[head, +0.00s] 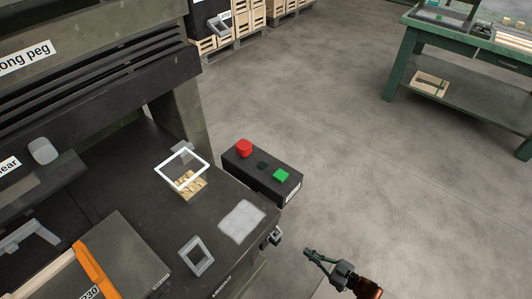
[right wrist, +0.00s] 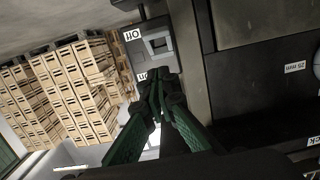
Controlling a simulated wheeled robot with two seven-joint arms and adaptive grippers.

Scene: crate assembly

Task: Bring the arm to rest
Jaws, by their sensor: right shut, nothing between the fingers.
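My right gripper (head: 309,253) is at the bottom of the head view, to the right of the dark machine bench and apart from it. Its green fingers are closed together with nothing between them. In the right wrist view the closed fingertips (right wrist: 158,78) show in the middle, with stacked crates behind to the left. My left gripper does not show in either view.
The dark bench (head: 225,181) carries a white frame (head: 206,155), a grey frame (head: 196,255) and a pale pad (head: 242,222). A control box (head: 262,172) with red and green buttons juts from its edge. A green workbench (head: 402,62) stands far right. Open floor lies between.

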